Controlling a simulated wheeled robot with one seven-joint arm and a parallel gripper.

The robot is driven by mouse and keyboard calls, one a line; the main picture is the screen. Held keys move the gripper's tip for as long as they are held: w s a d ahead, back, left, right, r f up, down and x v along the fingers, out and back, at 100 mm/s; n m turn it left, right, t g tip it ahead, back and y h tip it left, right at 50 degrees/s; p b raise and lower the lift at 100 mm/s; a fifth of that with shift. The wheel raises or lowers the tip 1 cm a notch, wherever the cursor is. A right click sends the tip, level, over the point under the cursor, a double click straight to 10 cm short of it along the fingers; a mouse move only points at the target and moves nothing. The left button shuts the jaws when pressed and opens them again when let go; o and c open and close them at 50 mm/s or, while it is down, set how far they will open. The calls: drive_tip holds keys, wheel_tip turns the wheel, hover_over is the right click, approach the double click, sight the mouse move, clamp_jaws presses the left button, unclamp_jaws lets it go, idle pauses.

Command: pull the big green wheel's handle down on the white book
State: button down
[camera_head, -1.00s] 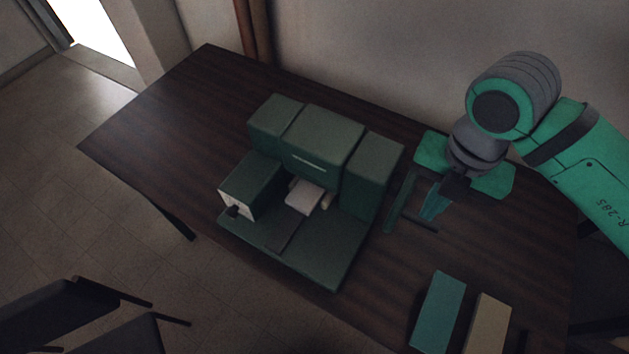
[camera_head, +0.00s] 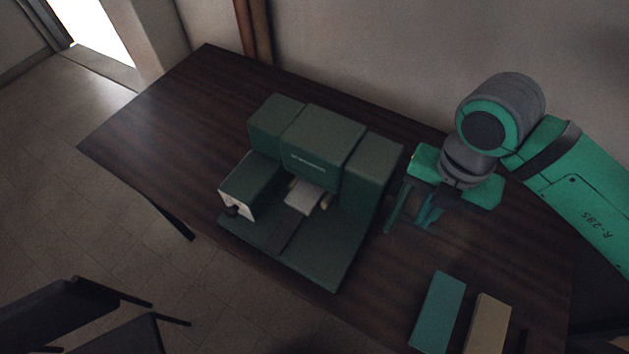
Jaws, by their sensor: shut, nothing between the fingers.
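A dark green press stands on the table, with the white book (camera_head: 303,198) lying flat in its middle opening. The big green wheel (camera_head: 397,210) is on the press's right side, seen almost edge-on as a narrow upright green shape. Its handle is a dark rod on the wheel's right, mostly lost behind and beside my fingers; I cannot tell whether they touch it. My gripper (camera_head: 429,215) points down just right of the wheel. It is shut and holds nothing.
A teal block (camera_head: 438,312) and a tan block (camera_head: 484,325) lie at the table's front right. The press's small box with a white face (camera_head: 236,202) and dark knob sits front left. The dark wooden table (camera_head: 170,130) is clear on the left. A wall stands behind.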

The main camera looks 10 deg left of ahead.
drive_tip(key=shift+f, duration=0.1)
drive_tip(key=shift+s+f, duration=0.15)
drive_tip(key=shift+f, duration=0.5)
